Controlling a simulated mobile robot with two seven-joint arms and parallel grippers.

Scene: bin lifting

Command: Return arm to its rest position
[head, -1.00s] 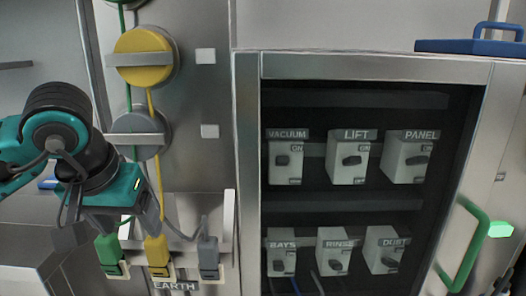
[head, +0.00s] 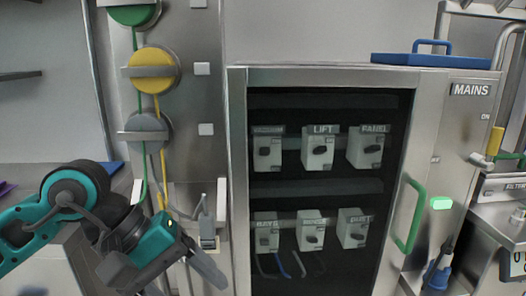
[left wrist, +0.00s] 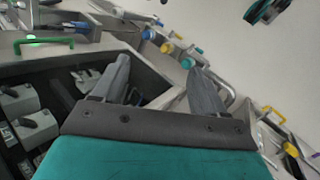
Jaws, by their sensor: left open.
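My left arm, teal and black, comes in from the left in the head view. Its gripper (head: 188,284) is at the lower left, in front of the plug panel, with its fingers apart. In the left wrist view the two grey fingers of my left gripper (left wrist: 160,66) are spread with nothing between them. My right gripper does not show.
A glass-fronted cabinet (head: 238,180) with labelled switches and a green handle (head: 405,212) stands right of the arm. A blue tray (head: 430,60) lies on top.

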